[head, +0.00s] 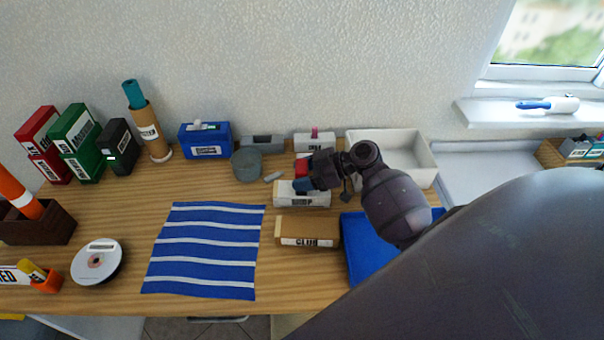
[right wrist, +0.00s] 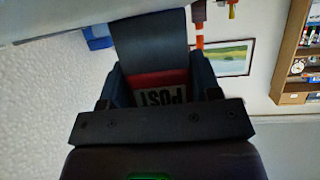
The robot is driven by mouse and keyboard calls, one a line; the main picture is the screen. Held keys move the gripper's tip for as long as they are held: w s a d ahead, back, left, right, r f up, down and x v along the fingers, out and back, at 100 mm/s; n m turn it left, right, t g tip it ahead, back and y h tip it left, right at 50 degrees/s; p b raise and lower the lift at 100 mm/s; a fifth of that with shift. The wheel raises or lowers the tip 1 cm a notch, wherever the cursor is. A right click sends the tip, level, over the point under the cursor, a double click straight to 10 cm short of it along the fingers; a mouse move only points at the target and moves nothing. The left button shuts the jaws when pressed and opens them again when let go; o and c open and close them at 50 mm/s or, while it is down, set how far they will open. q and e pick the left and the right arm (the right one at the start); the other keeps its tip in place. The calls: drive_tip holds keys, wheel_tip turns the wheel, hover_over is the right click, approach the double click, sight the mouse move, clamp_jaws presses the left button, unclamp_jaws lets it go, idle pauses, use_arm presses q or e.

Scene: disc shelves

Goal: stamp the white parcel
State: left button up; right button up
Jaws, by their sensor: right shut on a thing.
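My right gripper (head: 308,172) is shut on a red stamp (head: 301,166) at the middle of the table. In the right wrist view the stamp (right wrist: 160,90) shows red between the two fingers, with a white label reading POST. The white parcel (head: 286,195) lies right below the gripper, with a label on its front face. The gripper and stamp hide part of its top, and I cannot tell whether the stamp touches it. My left gripper is not in view.
A brown parcel (head: 300,228) lies in front of the white one. A blue mat or tray (head: 355,245) is beside it, a striped cloth (head: 205,250) to the left. Behind are a small white box (head: 316,145), a grey pot (head: 246,166) and a white bin (head: 415,150).

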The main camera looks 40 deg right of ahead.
sight(302, 165)
drive_tip(key=shift+f, duration=0.1)
idle(0.6)
drive_tip(key=shift+s+f, duration=0.1)
drive_tip(key=shift+f, duration=0.05)
idle(0.7)
idle(0.6)
drive_tip(key=shift+r+p, duration=0.5)
drive_tip(key=shift+r, duration=0.8)
drive_tip(key=shift+r+p, duration=1.05)
drive_tip(key=shift+r, duration=1.35)
